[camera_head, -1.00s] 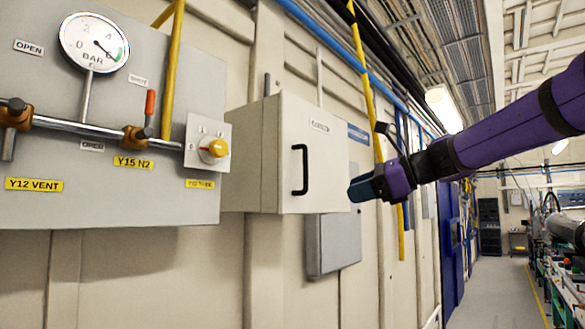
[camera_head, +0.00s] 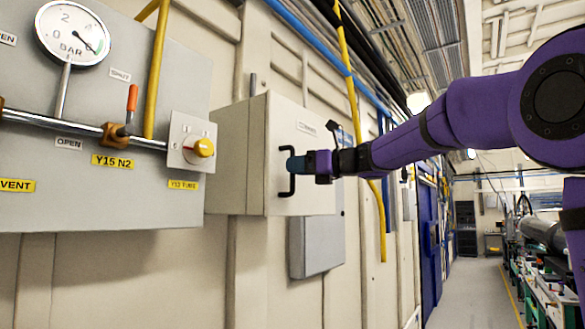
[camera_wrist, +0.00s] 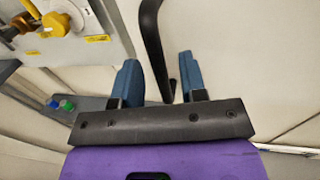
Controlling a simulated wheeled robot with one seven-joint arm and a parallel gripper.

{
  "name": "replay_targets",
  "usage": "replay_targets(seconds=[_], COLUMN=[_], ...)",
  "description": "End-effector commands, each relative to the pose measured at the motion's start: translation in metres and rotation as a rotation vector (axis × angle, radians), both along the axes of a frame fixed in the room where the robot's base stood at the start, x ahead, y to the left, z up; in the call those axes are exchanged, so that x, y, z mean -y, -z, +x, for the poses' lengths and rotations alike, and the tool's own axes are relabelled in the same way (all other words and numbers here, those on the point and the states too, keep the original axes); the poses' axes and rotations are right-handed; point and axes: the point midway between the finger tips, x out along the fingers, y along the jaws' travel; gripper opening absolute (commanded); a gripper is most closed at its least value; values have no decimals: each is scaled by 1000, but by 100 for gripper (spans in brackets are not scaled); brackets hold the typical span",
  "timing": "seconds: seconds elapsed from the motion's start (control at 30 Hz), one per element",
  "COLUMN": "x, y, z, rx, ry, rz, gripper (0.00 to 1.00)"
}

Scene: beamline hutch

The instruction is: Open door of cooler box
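The cooler box (camera_head: 300,128) is a cream wall cabinet in the middle of the head view. Its door is shut, with a label near the top and a black bar handle (camera_head: 285,181) upright on the door's left side. My gripper (camera_head: 294,164) is at the handle. In the wrist view my gripper (camera_wrist: 158,82) has its two blue fingers apart, with the lower part of the black handle (camera_wrist: 154,40) between them, nearer the right finger. I cannot tell whether a finger touches the handle.
A grey gas panel (camera_head: 90,190) with a gauge (camera_head: 72,33), valves and a yellow knob (camera_head: 203,147) is left of the box. A grey box (camera_head: 316,246) hangs below. A yellow pipe (camera_head: 354,80) runs at the right. The aisle floor (camera_head: 470,300) is clear.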

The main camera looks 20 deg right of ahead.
Motion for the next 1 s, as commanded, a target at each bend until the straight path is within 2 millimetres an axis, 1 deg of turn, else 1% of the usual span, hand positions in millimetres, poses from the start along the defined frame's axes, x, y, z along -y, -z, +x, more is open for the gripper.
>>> replay_targets(seconds=[0.1,0.2,0.5,0.67,0.7,1.0], x=[-8,-12,-13,-12,-12,-10], y=[0,0,0,0,0,0], z=[8,11,12,12,11,10], rx=[-1,-1,-1,0,0,0], ry=[0,0,0,1,1,-11], rz=[-1,-1,-1,-1,-1,-1], gripper=[39,39,39,2,0,0])
